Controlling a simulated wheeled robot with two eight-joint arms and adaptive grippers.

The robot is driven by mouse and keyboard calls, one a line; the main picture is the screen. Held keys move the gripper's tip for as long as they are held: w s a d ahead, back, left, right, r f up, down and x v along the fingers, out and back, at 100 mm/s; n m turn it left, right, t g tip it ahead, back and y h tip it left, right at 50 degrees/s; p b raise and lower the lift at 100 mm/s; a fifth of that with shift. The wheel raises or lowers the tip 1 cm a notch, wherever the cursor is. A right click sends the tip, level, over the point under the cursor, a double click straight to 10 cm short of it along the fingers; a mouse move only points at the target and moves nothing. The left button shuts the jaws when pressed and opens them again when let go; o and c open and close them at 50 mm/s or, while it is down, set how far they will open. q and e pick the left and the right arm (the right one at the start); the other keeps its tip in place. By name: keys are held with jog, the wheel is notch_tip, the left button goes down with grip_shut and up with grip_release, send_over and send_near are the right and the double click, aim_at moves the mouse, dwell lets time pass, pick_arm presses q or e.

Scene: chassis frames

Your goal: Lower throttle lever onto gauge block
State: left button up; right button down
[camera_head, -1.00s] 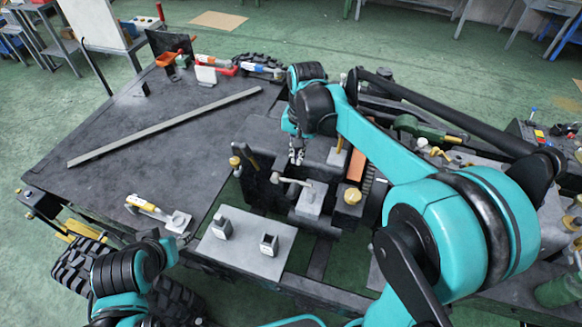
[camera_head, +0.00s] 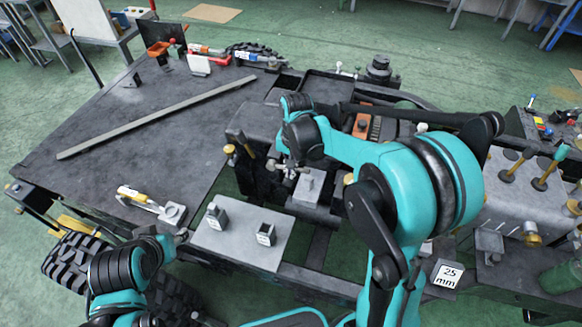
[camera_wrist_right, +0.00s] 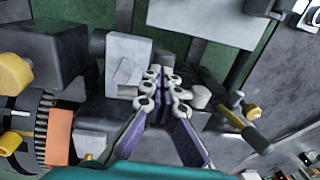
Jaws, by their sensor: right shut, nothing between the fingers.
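The throttle lever appears to be the short grey lever with a round-ended knob (camera_wrist_right: 200,97), just right of my fingers in the right wrist view. A pale grey block (camera_wrist_right: 128,60) stands left of the fingers and also shows in the head view (camera_head: 309,187); I take it for the gauge block. My right gripper (camera_wrist_right: 157,74) is shut and empty, its tips close to lever and block; contact is unclear. In the head view the right gripper (camera_head: 287,168) hides part of the lever.
A light plate (camera_head: 238,240) with two small dark-topped blocks lies in front. A white "25 mm" marked block (camera_head: 447,275) is at lower right. A yellow-ended rod (camera_wrist_right: 250,130) is close by.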

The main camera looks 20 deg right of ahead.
jog(key=shift+s+d+f+y, duration=0.15)
jog(key=shift+d+f+y, duration=0.1)
jog(key=shift+f+y, duration=0.2)
jog(key=shift+s+d+f+t+b, duration=0.15)
jog(key=shift+f+t+b, duration=0.25)
jog(key=shift+f+b, duration=0.1)
jog(key=shift+r, duration=0.1)
